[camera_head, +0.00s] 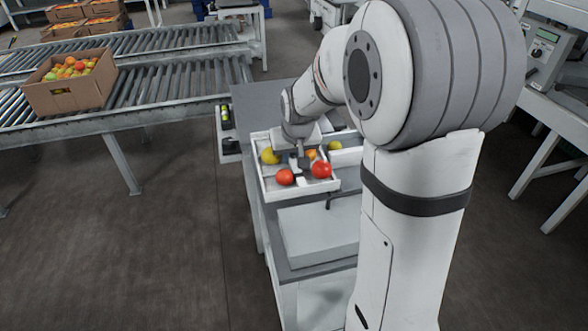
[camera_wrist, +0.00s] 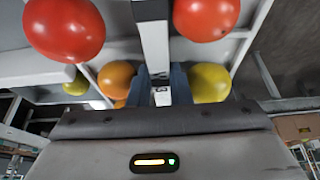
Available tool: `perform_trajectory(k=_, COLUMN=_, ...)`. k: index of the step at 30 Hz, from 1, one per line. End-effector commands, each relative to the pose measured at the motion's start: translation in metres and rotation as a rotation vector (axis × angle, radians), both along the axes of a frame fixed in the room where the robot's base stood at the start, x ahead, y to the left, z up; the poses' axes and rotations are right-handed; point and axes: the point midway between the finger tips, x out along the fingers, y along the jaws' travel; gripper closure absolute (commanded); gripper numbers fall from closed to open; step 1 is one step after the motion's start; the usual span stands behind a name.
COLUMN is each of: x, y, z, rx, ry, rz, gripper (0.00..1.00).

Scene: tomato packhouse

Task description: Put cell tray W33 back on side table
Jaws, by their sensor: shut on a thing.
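The white cell tray (camera_head: 302,195) is in the middle of the head view, over the grey-topped side table (camera_head: 262,105). It holds two red tomatoes (camera_head: 285,177), a yellow one (camera_head: 270,156) and an orange one (camera_head: 312,154). My gripper (camera_head: 300,163) reaches down into the middle of the tray. In the wrist view my gripper (camera_wrist: 165,85) is shut on the tray's white central bar (camera_wrist: 153,35), with tomatoes on both sides. The tray's label is not readable. I cannot tell whether its underside touches the table.
Another white container (camera_head: 347,157) with a yellow-green tomato (camera_head: 335,146) stands close to the tray's right, partly hidden by my arm. A pale flat block (camera_head: 318,235) lies in front. Roller conveyors (camera_head: 180,80) with a cardboard box (camera_head: 68,92) are at left.

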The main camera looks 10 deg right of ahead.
Motion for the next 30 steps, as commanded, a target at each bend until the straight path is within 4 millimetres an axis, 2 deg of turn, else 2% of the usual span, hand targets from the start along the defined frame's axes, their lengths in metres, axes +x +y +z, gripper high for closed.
perform_trajectory(k=3, x=-0.001, y=-0.001, z=-0.024, rx=0.000, ry=0.003, rz=-0.001, gripper=1.00)
perform_trajectory(k=6, x=0.000, y=-0.001, z=-0.037, rx=0.000, ry=0.001, rz=-0.002, gripper=1.00)
perform_trajectory(k=17, x=0.000, y=-0.002, z=-0.042, rx=0.000, ry=0.000, rz=-0.003, gripper=1.00)
perform_trajectory(k=18, x=0.000, y=-0.002, z=-0.042, rx=0.000, ry=0.001, rz=-0.003, gripper=0.81)
perform_trajectory(k=25, x=0.000, y=-0.002, z=-0.041, rx=0.000, ry=0.001, rz=-0.003, gripper=0.62)
perform_trajectory(k=30, x=0.000, y=-0.002, z=-0.041, rx=0.000, ry=0.001, rz=-0.004, gripper=0.61)
